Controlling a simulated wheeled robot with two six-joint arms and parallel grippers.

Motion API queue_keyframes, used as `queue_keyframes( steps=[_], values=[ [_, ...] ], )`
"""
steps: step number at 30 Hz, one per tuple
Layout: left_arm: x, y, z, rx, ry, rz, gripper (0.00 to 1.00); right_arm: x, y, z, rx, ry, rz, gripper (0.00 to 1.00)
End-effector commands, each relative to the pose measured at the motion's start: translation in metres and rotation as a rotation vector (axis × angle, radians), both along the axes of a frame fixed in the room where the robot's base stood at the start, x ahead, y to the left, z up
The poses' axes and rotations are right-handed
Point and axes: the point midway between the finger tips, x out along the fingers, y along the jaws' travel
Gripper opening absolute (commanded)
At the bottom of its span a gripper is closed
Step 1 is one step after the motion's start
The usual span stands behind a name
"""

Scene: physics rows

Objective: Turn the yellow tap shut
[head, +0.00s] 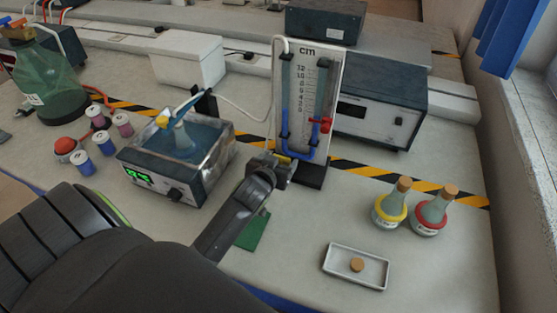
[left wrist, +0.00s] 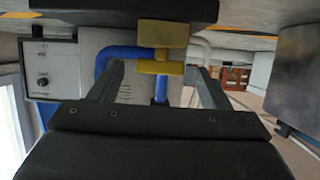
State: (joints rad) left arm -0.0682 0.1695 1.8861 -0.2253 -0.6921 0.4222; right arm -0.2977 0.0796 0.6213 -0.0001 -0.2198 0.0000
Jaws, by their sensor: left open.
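The yellow tap (left wrist: 170,68) is on blue tubing at the lower part of the U-tube manometer board (head: 328,80). In the head view only a bit of the yellow tap (head: 283,158) shows behind my gripper. My left gripper (head: 281,170) is at the foot of the board, right in front of the tap. In the left wrist view my left gripper (left wrist: 155,72) is open, with the tap's yellow bar between its two fingers. I cannot tell if the fingers touch it. A larger yellow block (left wrist: 163,33) shows above the bar. My right gripper is out of view.
A water bath (head: 165,170) stands left of my arm, and a grey instrument box (head: 380,105) behind right. Two stoppered flasks (head: 390,207) and a small tray (head: 340,272) are to the right.

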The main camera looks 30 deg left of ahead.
Motion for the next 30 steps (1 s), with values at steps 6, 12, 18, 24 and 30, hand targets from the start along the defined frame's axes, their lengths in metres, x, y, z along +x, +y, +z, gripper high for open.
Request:
queue_keyframes(
  steps=[6,12,18,24,30],
  values=[
    [0.0010,0.0003,0.0000,0.000,-0.001,0.000,0.71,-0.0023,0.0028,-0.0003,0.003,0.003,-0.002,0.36],
    [0.0010,0.0002,0.0000,0.001,-0.001,0.000,0.53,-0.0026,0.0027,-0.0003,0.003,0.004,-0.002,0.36],
    [0.0009,0.0001,0.0000,0.000,-0.001,0.000,0.26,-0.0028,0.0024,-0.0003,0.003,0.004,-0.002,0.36],
    [0.0007,0.0006,0.0005,0.001,-0.001,-0.008,0.26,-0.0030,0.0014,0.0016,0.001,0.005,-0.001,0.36],
    [0.0003,0.0024,0.0019,0.002,0.001,-0.054,0.26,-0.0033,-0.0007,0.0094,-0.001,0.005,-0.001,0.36]
  ],
)
